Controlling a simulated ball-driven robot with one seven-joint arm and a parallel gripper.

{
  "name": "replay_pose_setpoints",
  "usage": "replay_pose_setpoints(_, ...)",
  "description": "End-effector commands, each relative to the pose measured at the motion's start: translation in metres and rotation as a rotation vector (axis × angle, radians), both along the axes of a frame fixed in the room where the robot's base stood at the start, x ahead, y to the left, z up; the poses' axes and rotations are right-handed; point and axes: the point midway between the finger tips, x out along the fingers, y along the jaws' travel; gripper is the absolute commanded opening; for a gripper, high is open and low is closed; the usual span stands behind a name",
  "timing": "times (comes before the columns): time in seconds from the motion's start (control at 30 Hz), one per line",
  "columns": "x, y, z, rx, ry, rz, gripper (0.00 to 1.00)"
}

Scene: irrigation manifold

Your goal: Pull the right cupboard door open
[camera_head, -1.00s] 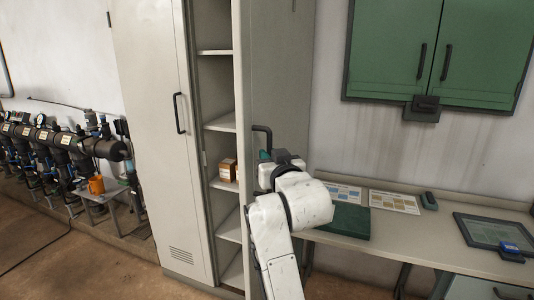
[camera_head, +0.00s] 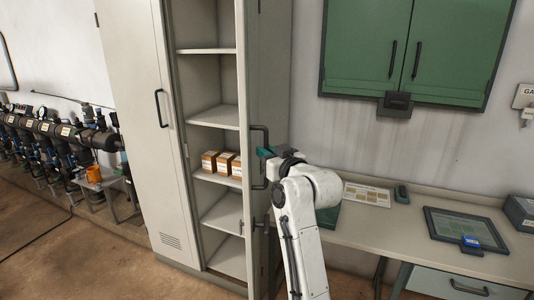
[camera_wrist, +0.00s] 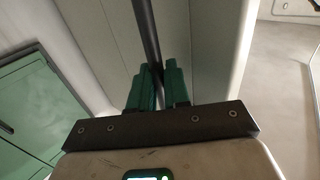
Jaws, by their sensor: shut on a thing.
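The tall pale grey cupboard (camera_head: 135,110) stands left of centre in the head view. Its right door (camera_head: 270,70) stands open, seen almost edge-on, with shelves showing to its left. The door's dark bar handle (camera_head: 265,135) is on its outer face. My gripper (camera_head: 266,152) is at this handle, coming from the right. In the wrist view the dark handle bar (camera_wrist: 147,35) runs down between the green fingers of my gripper (camera_wrist: 156,80), which is shut on it. The handle's part between the fingers is partly hidden.
Small cardboard boxes (camera_head: 209,160) sit on a cupboard shelf. The left door (camera_head: 140,150) looks closed. A desk (camera_head: 400,228) with a tablet (camera_head: 465,229) stands right of my arm, below a green wall cabinet (camera_head: 440,50). Pipes (camera_head: 70,140) run along the left wall.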

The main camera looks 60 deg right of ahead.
Motion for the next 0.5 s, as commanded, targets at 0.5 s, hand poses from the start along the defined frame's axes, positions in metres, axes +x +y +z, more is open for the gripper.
replay_pose_setpoints(0.5, -0.0011, -0.0035, 0.0031, -0.003, -0.007, -0.009, 0.35)
